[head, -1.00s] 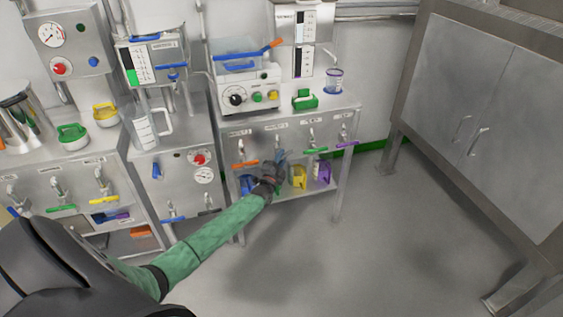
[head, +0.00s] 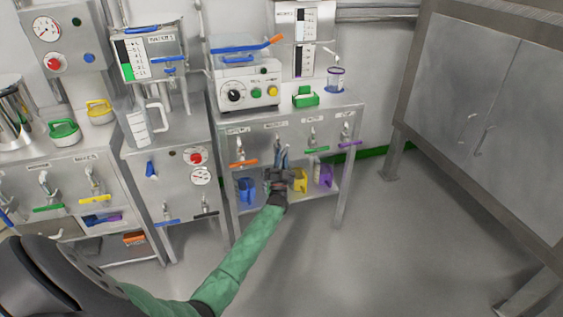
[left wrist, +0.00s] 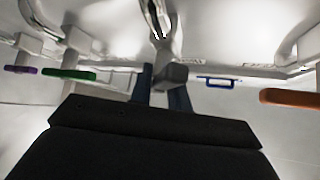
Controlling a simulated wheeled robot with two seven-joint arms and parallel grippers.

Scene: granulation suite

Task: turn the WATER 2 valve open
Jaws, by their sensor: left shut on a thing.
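My left gripper (head: 281,160) reaches up to the second valve from the left on the middle bench front. It is shut on that valve's grey handle. In the left wrist view the two dark blue fingers of the gripper (left wrist: 163,92) stand either side of the grey handle (left wrist: 172,74), below a shiny metal tap (left wrist: 160,18). The handle is seen nearly end-on, so I cannot tell its exact angle. The label above this valve (head: 275,125) is too blurred to read, so I cannot confirm it says WATER 2. My right gripper is not in view.
Neighbouring valves have an orange handle (head: 243,163), a green handle (head: 317,150) and a purple handle (head: 350,144). Blue (head: 246,190), yellow (head: 300,180) and purple (head: 325,176) containers stand on the shelf below. A large steel cabinet (head: 450,120) is at right; floor between is clear.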

